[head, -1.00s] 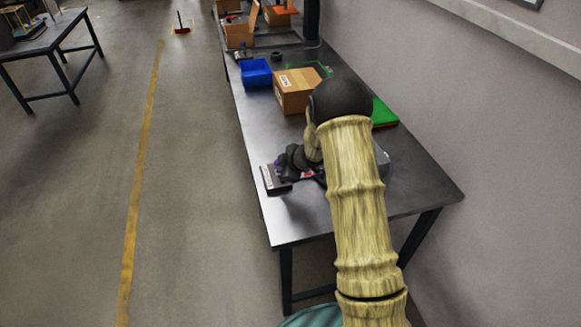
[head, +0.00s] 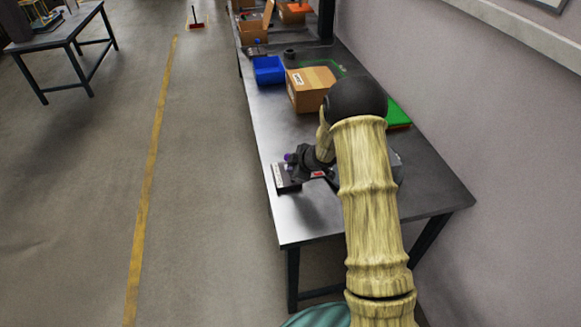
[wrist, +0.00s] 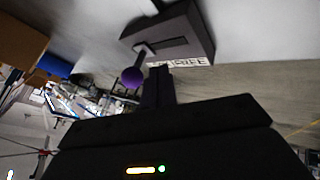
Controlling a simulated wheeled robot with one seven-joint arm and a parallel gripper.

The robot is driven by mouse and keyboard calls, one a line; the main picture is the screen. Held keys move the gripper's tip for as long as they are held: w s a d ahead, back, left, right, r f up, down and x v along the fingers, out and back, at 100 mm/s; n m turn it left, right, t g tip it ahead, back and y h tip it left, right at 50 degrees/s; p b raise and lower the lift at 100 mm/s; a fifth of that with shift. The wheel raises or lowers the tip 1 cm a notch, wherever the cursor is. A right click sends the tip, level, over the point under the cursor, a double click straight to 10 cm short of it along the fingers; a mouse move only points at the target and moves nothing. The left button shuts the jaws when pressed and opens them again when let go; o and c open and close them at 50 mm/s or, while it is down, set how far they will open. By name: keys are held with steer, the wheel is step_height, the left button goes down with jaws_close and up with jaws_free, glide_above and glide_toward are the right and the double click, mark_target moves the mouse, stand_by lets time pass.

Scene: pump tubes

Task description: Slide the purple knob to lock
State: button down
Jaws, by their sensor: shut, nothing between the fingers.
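The purple knob (wrist: 131,77) is a round ball on the end of a short grey lever. The lever comes out of a slot in a dark box (wrist: 203,32), which has a partly readable white label along one edge. My gripper (wrist: 158,72) is shut and empty, its fingers just right of the knob in the wrist view; I cannot tell if they touch it. In the head view the knob (head: 290,158) shows as a small purple spot beside my gripper (head: 300,162), above the box (head: 284,182) at the table's left edge.
The box stands on a grey metal table (head: 310,222). A cardboard box (head: 310,88), a blue bin (head: 268,69) and a green item (head: 397,114) stand farther back. My arm hides part of the table's right side. The near left corner is clear.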

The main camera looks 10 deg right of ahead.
steer(key=shift+s+a+f+b, duration=0.25)
steer(key=shift+s+f+b, duration=0.25)
steer(key=shift+s, duration=0.25)
steer(key=p+v, duration=0.1)
steer(key=v, duration=0.9)
steer(key=shift+s+r, duration=0.2)
steer(key=shift+r, duration=0.1)
steer(key=s+d+r+m+h+p, duration=0.2)
steer(key=s+d+r+m+h, duration=0.15)
steer(key=s+r+m, duration=0.4)
steer(key=s+a+r+m+g, duration=0.1)
steer(key=s+m, duration=0.3)
steer(key=s, duration=0.5)
steer(key=s+a+r+m+g+p, duration=0.1)
steer(key=s+r+m+g, duration=0.1)
steer(key=s, duration=0.6)
steer(key=shift+s+a+m+g+h, duration=0.15)
steer(key=shift+s+m+g+h, duration=0.25)
steer(key=shift+m+g, duration=0.35)
